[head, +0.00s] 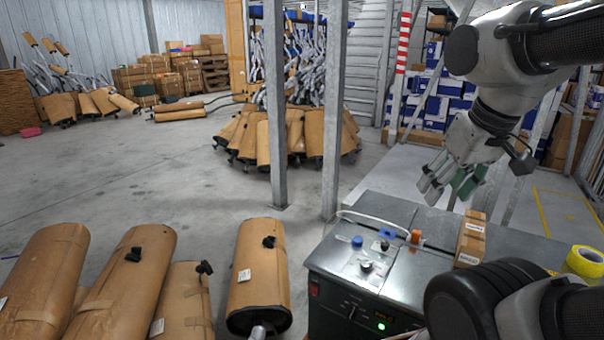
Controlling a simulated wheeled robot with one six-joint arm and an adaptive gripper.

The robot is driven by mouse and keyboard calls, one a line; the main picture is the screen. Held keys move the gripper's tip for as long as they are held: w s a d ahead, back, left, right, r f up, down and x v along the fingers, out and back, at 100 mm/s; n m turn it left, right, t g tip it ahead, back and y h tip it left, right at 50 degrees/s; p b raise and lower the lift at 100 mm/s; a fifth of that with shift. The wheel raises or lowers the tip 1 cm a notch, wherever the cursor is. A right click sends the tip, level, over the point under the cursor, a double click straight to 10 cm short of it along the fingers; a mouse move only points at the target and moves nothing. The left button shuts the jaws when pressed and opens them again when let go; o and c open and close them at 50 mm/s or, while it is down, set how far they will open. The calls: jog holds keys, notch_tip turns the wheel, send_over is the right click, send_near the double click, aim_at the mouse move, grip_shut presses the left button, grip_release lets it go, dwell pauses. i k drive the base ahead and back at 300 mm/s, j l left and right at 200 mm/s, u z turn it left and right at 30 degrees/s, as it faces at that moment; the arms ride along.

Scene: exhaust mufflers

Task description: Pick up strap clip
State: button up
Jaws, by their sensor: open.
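My gripper (446,186) hangs open in the upper right of the head view, above the back of a grey metal strapping machine (425,268). No object shows clearly between its fingers; a green patch shows beside them, and I cannot tell if it belongs to the gripper. Several small items lie on the machine top: a blue knob-like piece (357,241), a flat blue piece (388,233), a small dark piece (384,246), a grey round piece (366,265) and an orange piece (416,237) by a white strap (372,219). I cannot tell which is the strap clip. My gripper is apart from all.
Small brown boxes (471,240) and a yellow tape roll (585,262) stand on the machine's right side. Brown wrapped mufflers (258,268) stand at the front left. Steel posts (333,120) rise behind the machine. The floor at the middle left is clear.

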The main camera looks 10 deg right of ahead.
aim_at(417, 235)
jog(key=k+l+z, duration=0.2)
jog(key=z, duration=0.15)
jog(key=k+l+z, duration=0.15)
jog(key=l+z, duration=0.5)
jog(key=l, duration=0.35)
